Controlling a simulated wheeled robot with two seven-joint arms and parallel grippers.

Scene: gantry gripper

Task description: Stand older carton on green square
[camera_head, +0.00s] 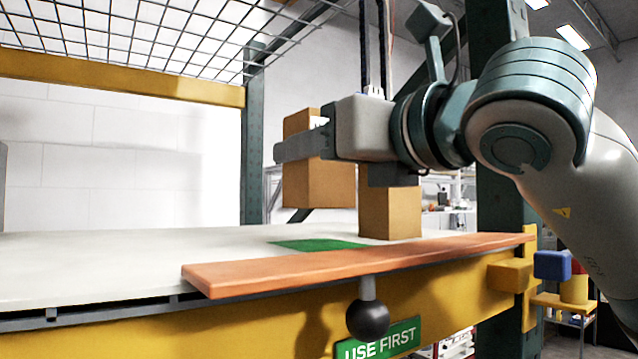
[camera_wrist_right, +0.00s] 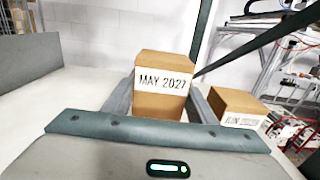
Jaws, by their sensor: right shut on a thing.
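My right gripper (camera_head: 300,147) is shut on a brown carton (camera_head: 320,185), holding it upright in the air above the shelf. In the right wrist view the held carton (camera_wrist_right: 160,104) sits between the fingers, its white label reading MAY 2027. A second brown carton (camera_head: 391,213) stands on the shelf to the right of the green square (camera_head: 318,244). Its label, in the right wrist view on that carton (camera_wrist_right: 238,107), is partly covered and blurred; it seems to start with JUN, but the year is unclear. The green square is bare where it shows. My left gripper is not in view.
The white shelf (camera_head: 90,262) is clear on the left. An orange-brown strip (camera_head: 300,270) runs along its front edge, with a black knob (camera_head: 368,318) and a USE FIRST sign (camera_head: 380,340) below. Wire mesh (camera_head: 150,35) hangs overhead; a dark green post (camera_head: 505,190) stands at the right.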

